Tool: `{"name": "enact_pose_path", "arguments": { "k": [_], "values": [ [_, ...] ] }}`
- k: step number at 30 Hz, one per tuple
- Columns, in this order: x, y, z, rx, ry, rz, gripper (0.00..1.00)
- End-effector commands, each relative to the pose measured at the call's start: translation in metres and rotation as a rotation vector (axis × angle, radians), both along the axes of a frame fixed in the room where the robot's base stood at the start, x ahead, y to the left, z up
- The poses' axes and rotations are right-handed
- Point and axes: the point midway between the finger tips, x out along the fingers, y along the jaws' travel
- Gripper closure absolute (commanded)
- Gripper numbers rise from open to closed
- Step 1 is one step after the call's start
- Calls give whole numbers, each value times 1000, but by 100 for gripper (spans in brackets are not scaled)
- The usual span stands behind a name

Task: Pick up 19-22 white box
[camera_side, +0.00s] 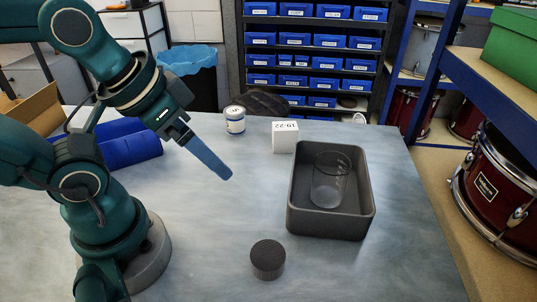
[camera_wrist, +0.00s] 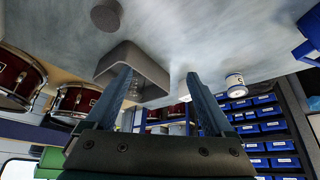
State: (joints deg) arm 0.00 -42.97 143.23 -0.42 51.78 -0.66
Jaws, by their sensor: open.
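The white box (camera_side: 285,137), marked 19-22, stands on the table behind the grey tray, near the tray's left back corner. My gripper (camera_side: 229,176) is in the air left of the box and tray, pointing down and to the right. In the wrist view my gripper (camera_wrist: 159,77) shows two blue fingers spread apart with nothing held between them.
A grey tray (camera_side: 298,222) holds a clear glass beaker (camera_side: 331,180). A dark round knob-like piece (camera_side: 267,259) stands in front. A white-and-blue can (camera_side: 235,121) is left of the box. A blue roll-like object (camera_side: 118,145) lies at left. The table's middle is clear.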

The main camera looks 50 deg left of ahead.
Motion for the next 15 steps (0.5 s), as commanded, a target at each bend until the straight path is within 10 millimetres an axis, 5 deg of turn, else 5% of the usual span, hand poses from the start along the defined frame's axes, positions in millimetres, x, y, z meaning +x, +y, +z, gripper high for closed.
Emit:
{"name": "enact_pose_path", "arguments": {
  "k": [8,15],
  "values": [
    [10,-47,21,-331,77,126,12],
    [58,-83,42,-773,292,408,12]
  ]
}}
